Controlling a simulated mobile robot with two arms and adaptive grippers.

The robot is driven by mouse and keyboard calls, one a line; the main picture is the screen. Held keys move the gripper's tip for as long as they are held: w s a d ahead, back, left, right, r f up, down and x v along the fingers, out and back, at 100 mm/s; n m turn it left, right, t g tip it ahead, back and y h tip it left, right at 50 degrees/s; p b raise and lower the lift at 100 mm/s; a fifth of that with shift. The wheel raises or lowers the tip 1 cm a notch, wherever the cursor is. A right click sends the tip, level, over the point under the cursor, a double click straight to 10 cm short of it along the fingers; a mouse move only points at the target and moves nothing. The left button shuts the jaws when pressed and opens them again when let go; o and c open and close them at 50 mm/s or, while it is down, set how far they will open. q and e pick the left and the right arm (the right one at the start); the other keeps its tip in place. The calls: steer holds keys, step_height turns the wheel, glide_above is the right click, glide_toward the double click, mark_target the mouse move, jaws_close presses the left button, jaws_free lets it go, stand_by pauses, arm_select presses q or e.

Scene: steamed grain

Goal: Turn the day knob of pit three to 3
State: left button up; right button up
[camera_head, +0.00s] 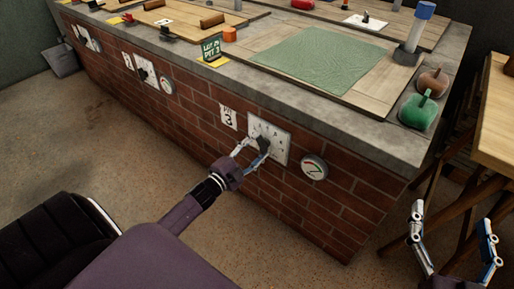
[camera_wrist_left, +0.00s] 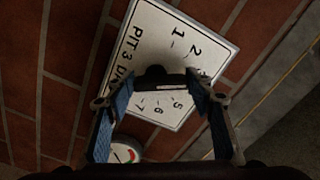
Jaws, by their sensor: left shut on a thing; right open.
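In the left wrist view the plate (camera_wrist_left: 148,32) shows tilted, with "PIT 3" and numbers including 1, 2, 5, 6 and 7. The dark day knob (camera_head: 264,141) is at the plate's middle; it also shows in the wrist view (camera_wrist_left: 155,74), partly hidden. My left gripper (camera_head: 255,150) is shut on the knob, its blue-padded fingers (camera_wrist_left: 158,90) either side. The number it points at cannot be read. My right gripper (camera_head: 455,240) is open and empty at the lower right.
A round gauge (camera_head: 314,167) sits on the wall right of the plate. Other knob plates (camera_head: 140,70) are further left. The counter above holds a green cloth (camera_head: 325,60), a green pot (camera_head: 418,111) and a brown pot (camera_head: 433,82). A wooden table (camera_head: 495,125) stands at right.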

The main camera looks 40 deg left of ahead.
arm_select(q)
steer(key=o, duration=1.2)
steer(key=shift+c, duration=0.2)
steer(key=shift+s, duration=0.1)
steer(key=s+a, duration=0.1)
steer(key=s, duration=1.1)
steer(key=shift+w, duration=0.1)
